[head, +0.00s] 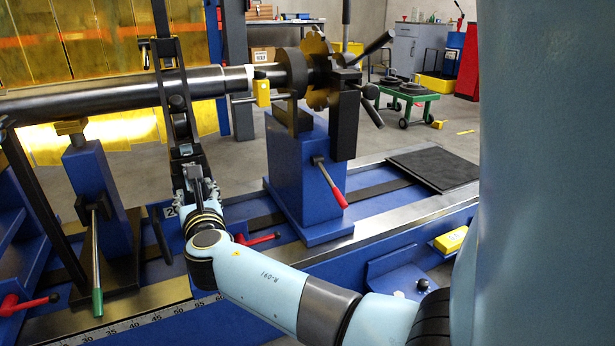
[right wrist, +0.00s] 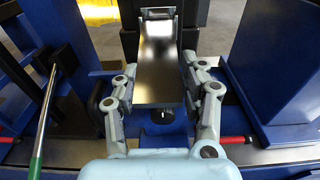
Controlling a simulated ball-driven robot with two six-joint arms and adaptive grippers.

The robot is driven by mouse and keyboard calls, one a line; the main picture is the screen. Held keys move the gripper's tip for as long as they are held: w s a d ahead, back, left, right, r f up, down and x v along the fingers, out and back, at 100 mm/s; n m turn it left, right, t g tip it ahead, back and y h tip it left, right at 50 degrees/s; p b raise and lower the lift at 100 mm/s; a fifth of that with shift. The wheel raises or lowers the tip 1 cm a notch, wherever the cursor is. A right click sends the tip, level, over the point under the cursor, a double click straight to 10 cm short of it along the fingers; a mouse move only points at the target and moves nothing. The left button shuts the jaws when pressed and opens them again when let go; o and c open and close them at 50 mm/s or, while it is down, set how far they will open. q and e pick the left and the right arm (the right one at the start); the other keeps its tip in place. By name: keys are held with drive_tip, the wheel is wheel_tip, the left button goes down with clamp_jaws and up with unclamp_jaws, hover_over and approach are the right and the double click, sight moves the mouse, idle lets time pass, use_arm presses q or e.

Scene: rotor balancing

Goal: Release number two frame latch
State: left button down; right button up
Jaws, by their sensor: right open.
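Number two frame latch cannot be picked out for certain. My right arm reaches in from the right in the head view, and its gripper (head: 190,160) is at the foot of a dark upright frame (head: 176,103). In the right wrist view the gripper (right wrist: 162,62) is open, with one finger on each side of a shiny dark metal plate (right wrist: 158,75). I cannot tell whether the fingers touch it. A black round knob (right wrist: 163,115) shows below the plate. A red-handled lever (head: 260,239) lies just right of my gripper. My left gripper is not in view.
A long dark shaft (head: 110,95) runs across to a toothed brass disc (head: 319,72). A blue pedestal (head: 302,175) with a red lever (head: 332,187) stands to the right. A green-handled rod (head: 96,270) stands left, above a ruled scale (head: 130,322).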

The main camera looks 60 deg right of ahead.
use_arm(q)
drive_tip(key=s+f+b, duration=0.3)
use_arm(e)
drive_tip(key=d+r+p+v, duration=0.1)
drive_tip(key=r+p+v, duration=0.1)
drive_tip(key=p+v, duration=0.7)
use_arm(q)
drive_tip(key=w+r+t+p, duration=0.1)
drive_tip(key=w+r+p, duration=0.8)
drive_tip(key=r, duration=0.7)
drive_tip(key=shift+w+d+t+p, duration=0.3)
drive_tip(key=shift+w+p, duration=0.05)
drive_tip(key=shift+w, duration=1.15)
use_arm(e)
drive_tip(key=s+f+m+g+y, duration=0.4)
drive_tip(key=s+f+m+g, duration=0.4)
drive_tip(key=s+f, duration=1.1)
drive_tip(key=shift+s+f+m+y, duration=0.3)
drive_tip(key=shift+s+m, duration=0.2)
drive_tip(key=shift+s, duration=0.9)
